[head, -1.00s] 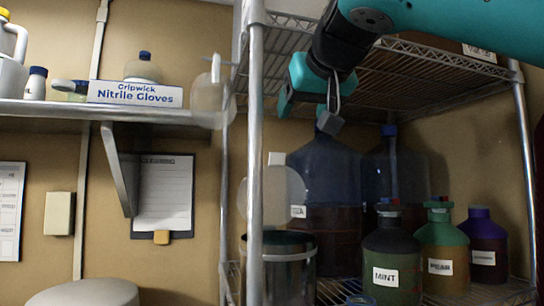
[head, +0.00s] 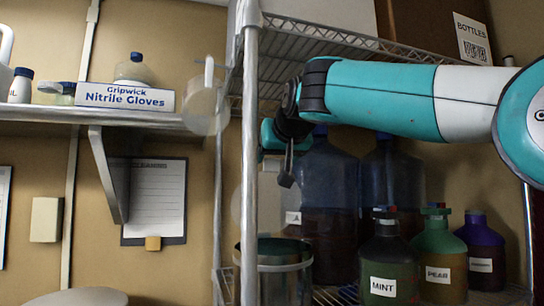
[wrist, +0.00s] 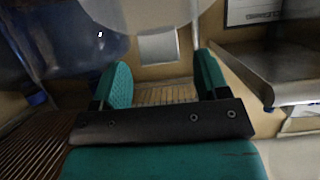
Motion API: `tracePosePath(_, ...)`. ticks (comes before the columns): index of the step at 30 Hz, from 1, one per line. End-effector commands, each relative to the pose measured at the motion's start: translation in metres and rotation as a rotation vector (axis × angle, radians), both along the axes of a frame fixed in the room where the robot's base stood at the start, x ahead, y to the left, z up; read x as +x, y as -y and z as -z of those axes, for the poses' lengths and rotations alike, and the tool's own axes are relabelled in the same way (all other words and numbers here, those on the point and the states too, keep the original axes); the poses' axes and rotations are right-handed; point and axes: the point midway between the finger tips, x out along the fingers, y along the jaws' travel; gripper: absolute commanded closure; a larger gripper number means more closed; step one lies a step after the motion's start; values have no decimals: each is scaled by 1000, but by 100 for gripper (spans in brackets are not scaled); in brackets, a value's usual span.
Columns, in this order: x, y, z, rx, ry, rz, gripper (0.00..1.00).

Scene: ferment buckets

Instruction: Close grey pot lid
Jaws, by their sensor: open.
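The grey pot (head: 285,268) stands at the left end of the wire shelf, behind the front post. Its top looks open and dark inside. My gripper (head: 278,165) is open and empty, above the pot and in front of a large blue bottle. In the wrist view, its two teal fingers (wrist: 162,75) are spread apart over the slatted shelf. A pale rounded shape (wrist: 160,45) shows beyond them; I cannot tell whether it is the lid.
The shelf post (head: 251,170) stands just left of my gripper. Large blue bottles (head: 330,180) and smaller bottles labelled MINT (head: 384,265) and PEAR (head: 438,255) crowd the right.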

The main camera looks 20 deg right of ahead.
Motion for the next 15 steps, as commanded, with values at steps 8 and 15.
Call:
tracePosePath(8,25,0,10,0,1,0,32)
tracePosePath(15,27,0,11,0,1,0,32)
